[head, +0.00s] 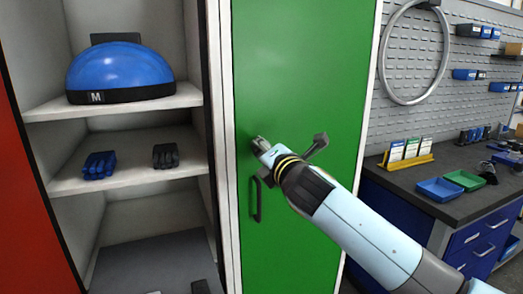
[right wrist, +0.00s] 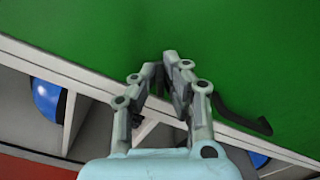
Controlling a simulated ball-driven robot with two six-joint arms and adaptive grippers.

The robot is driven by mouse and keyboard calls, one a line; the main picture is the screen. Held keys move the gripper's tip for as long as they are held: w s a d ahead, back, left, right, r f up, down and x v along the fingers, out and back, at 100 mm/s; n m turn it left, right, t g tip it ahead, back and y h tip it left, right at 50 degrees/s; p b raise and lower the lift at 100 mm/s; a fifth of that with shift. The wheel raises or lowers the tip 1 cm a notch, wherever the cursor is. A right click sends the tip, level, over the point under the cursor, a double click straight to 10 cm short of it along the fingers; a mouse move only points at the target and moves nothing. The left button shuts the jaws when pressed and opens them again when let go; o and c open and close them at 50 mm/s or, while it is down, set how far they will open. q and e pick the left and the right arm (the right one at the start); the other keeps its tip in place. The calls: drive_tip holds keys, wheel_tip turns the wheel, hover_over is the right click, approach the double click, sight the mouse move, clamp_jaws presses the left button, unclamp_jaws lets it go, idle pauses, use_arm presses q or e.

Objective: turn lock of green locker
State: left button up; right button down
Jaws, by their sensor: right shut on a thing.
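The green locker door (head: 300,70) is closed in the middle of the head view and also fills the top of the right wrist view (right wrist: 230,40). Its dark handle (head: 257,201) sits near the door's left edge; it also shows in the right wrist view (right wrist: 242,118). My right gripper (head: 258,144) is at the door's left edge, just above the handle. In the right wrist view the fingers (right wrist: 160,75) are closed on the small dark lock (right wrist: 158,80), which they mostly hide. My left gripper is not in view.
An open locker to the left has shelves holding a blue helmet (head: 119,68), blue gloves (head: 99,164) and dark gloves (head: 165,156). A red door (head: 25,210) stands at far left. A workbench (head: 455,195) with trays is at right.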

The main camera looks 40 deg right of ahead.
drive_tip(key=m, duration=0.2)
drive_tip(key=m+b, duration=0.1)
drive_tip(key=m, duration=0.1)
drive_tip(key=m+b, duration=0.1)
drive_tip(key=m, duration=0.1)
drive_tip(key=shift+d+f, duration=0.1)
drive_tip(key=shift+f, duration=0.15)
drive_tip(key=shift+m, duration=0.3)
drive_tip(key=c, duration=1.4)
unclamp_jaws()
drive_tip(key=shift+c, duration=0.2)
drive_tip(key=v, duration=1.2)
